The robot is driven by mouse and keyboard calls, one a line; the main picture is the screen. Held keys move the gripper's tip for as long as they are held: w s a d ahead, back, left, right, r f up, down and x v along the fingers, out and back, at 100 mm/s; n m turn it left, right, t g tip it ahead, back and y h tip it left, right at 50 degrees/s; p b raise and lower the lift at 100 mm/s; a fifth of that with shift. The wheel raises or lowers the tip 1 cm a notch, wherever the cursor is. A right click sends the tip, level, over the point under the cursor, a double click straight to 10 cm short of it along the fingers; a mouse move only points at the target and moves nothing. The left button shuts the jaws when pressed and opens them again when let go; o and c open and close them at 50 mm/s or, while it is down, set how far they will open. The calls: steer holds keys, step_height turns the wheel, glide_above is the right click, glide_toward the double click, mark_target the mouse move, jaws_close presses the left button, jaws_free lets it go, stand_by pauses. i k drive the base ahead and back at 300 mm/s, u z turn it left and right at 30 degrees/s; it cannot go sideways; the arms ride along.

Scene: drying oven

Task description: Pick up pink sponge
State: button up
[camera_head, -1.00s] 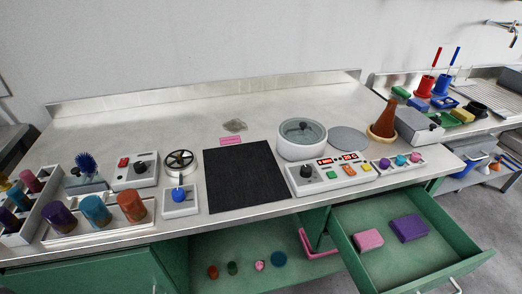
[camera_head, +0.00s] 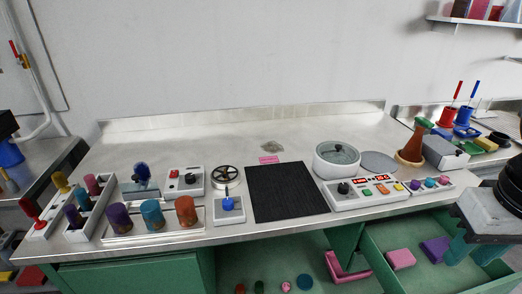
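The pink sponge (camera_head: 400,259) is a pink block lying in the open green drawer at the lower right. A purple block (camera_head: 433,249) lies to its right in the same drawer. My gripper (camera_head: 472,259) has come into view at the right edge, over the right side of the drawer. Its two teal fingers point down and stand apart, with nothing seen between them. It is to the right of the pink sponge and clear of it. The gripper covers part of the drawer's right side.
The green drawer (camera_head: 405,281) is open below the steel worktop (camera_head: 300,125). A control panel (camera_head: 364,192) and a row of coloured knobs (camera_head: 430,184) stand on the worktop edge above it. A pink tray (camera_head: 345,272) sits in the open cabinet left of the drawer.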

mark_target(401, 259)
steer(key=z, duration=2.3)
steer(key=i, duration=0.55)
steer(key=u, duration=1.7)
